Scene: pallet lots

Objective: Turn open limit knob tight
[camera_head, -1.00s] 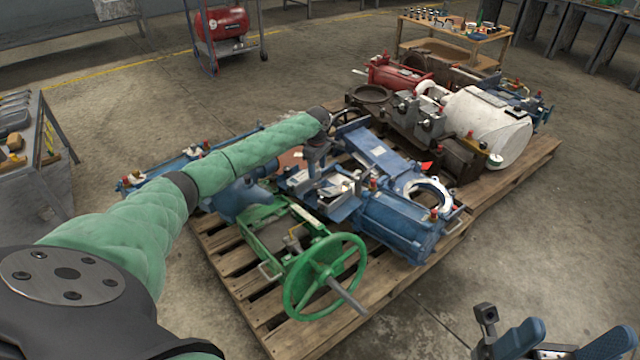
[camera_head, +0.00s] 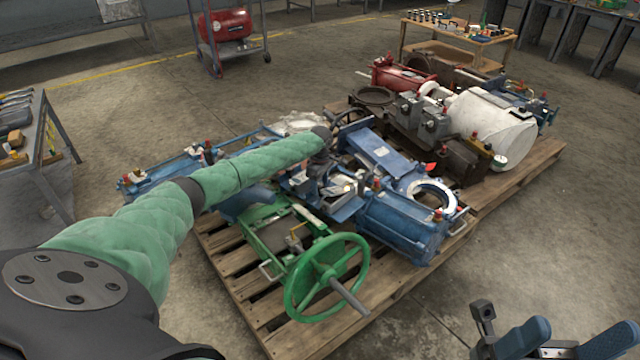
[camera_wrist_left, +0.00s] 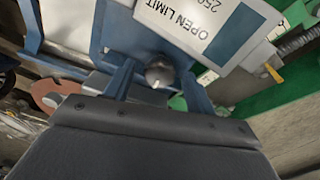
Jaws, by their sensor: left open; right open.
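A label plate reading "OPEN LIMIT" (camera_wrist_left: 210,30) shows at the top of the left wrist view. Below it is a small rounded dark grey knob (camera_wrist_left: 160,71), set against a blue part. My left gripper (camera_wrist_left: 159,84) is open, with one blue finger on each side of the knob; whether either finger touches it I cannot tell. In the head view my left gripper (camera_head: 322,172) reaches down among the blue valve parts, and the knob cannot be made out there. My right gripper (camera_head: 566,338) is open and empty at the bottom right, away from the pallet.
A green valve with a handwheel (camera_head: 328,278) stands at the front of the wooden pallet (camera_head: 235,285). A blue cylinder (camera_head: 400,225) is right of my left gripper. A white cylinder (camera_head: 490,125) lies at the back right. The floor (camera_head: 560,240) right of the pallet is clear.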

